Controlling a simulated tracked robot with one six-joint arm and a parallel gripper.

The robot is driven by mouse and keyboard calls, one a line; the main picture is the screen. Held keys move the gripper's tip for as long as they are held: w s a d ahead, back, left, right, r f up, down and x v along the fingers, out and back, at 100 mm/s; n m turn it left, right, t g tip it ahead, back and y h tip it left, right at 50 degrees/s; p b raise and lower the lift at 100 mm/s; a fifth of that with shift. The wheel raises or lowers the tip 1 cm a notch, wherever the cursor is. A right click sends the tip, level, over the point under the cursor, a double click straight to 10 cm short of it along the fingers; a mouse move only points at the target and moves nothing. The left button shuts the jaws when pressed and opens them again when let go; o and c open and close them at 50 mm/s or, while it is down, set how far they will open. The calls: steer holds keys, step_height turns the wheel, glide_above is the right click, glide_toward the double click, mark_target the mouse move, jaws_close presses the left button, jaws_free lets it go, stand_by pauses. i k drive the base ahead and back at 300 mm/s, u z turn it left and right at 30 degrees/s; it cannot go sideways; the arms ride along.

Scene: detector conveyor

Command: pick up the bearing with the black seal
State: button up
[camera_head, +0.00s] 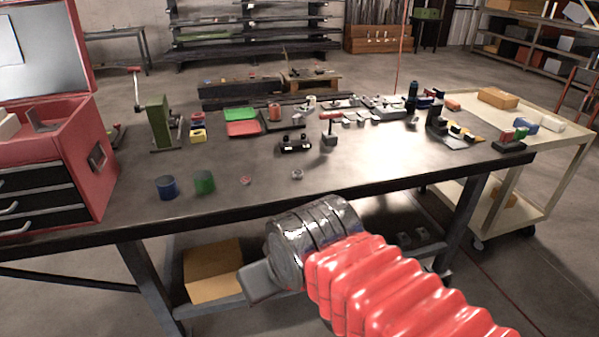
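Two small ring-shaped parts lie near the front edge of the workbench (225,190). The right one is a silvery grey ring (297,174) with a darker middle and looks like the bearing with the black seal, though it is too small to be sure. The left one is a ring with a reddish middle (246,180). My gripper (258,283) is in front of the bench, below and nearer than both rings, touching neither. Only one grey finger shows clearly at its left end, so its opening is hidden.
A blue cup (166,187) and a green cup (204,181) stand left of the rings. A red toolbox (72,150) fills the bench's left end. A black block (295,144) and a small grey vise-like part (329,135) stand behind. The bench surface right of the rings is clear.

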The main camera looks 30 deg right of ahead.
mark_target(298, 174)
steer(key=i, duration=0.9)
steer(key=u, duration=0.1)
